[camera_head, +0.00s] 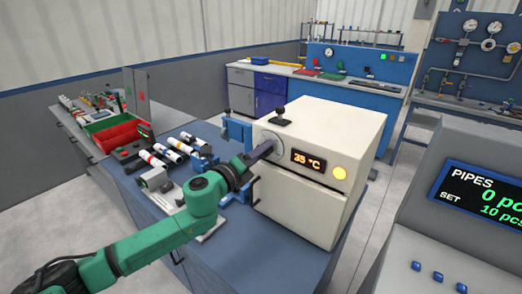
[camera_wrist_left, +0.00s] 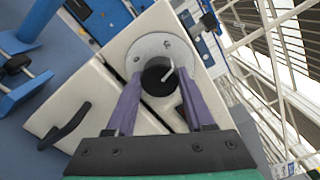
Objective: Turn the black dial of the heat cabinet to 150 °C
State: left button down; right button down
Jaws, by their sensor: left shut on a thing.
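The heat cabinet (camera_head: 305,205) is a cream box on the blue bench, with a display (camera_head: 308,161) reading 35 °C and a lit yellow lamp (camera_head: 340,173). Its black dial (camera_wrist_left: 158,76) has a white pointer line and sits on a round grey plate (camera_wrist_left: 163,46). My left gripper (camera_head: 268,149) reaches the cabinet front from the left. In the left wrist view its two purple fingers stand on either side of the dial, shut on it. In the head view the gripper hides the dial. My right gripper is in neither view.
White pipes (camera_head: 165,151) with coloured bands lie on the bench left of the cabinet. A red bin (camera_head: 110,131) stands further left. A control console (camera_head: 455,215) reading "PIPES 0" stands at the right. The cabinet's black handle (camera_wrist_left: 64,127) is beside the left finger.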

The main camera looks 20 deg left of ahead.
pick_arm(q)
jog(key=shift+f+m+p, duration=0.1)
jog(key=shift+m+p, duration=2.95)
jog(key=shift+m, duration=10.35)
jog(key=shift+c, duration=1.4)
grip_release()
jog(key=shift+a, duration=0.1)
jog(key=shift+s, duration=0.1)
